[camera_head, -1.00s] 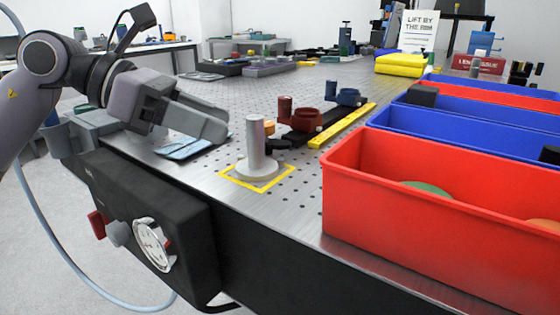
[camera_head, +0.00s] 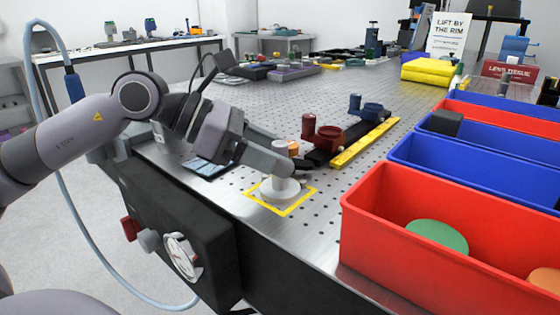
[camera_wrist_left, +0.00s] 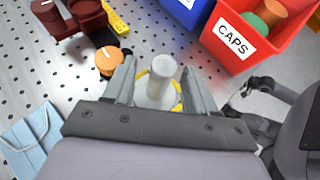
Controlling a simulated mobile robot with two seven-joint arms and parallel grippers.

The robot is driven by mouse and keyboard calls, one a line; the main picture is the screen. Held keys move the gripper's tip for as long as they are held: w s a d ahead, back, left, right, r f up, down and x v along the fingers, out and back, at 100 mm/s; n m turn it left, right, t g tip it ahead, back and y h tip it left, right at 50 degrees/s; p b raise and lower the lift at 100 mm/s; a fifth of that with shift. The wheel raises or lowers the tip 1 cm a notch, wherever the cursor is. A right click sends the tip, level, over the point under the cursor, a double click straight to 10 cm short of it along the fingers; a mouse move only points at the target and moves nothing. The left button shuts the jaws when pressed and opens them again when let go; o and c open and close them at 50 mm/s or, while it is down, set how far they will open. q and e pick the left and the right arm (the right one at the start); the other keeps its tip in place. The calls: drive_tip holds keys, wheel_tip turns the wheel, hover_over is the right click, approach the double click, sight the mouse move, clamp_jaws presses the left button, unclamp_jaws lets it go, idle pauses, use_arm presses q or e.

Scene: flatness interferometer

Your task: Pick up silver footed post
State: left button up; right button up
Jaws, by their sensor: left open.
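The silver footed post (camera_head: 281,188) stands upright on its round base inside a yellow square outline on the perforated table. In the head view my left gripper (camera_head: 285,168) is at the post and hides much of its upper part. In the left wrist view the post (camera_wrist_left: 158,86) stands between the two fingers of my left gripper (camera_wrist_left: 158,88). The fingers are open, with gaps to the post on both sides.
An orange-topped knob (camera_wrist_left: 109,61) is close beside one finger. Dark red mounts (camera_head: 322,134) and a yellow strip (camera_head: 364,143) lie behind the post. A red bin (camera_head: 400,215) stands to the right. A blue cloth-like item (camera_head: 207,167) lies left.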

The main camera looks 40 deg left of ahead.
use_arm(q)
drive_tip(key=shift+w+d+f+p, duration=0.3)
drive_tip(key=shift+w+d+p, duration=0.1)
drive_tip(key=shift+d+p, duration=0.1)
clamp_jaws()
drive_tip(key=shift+r, duration=0.15)
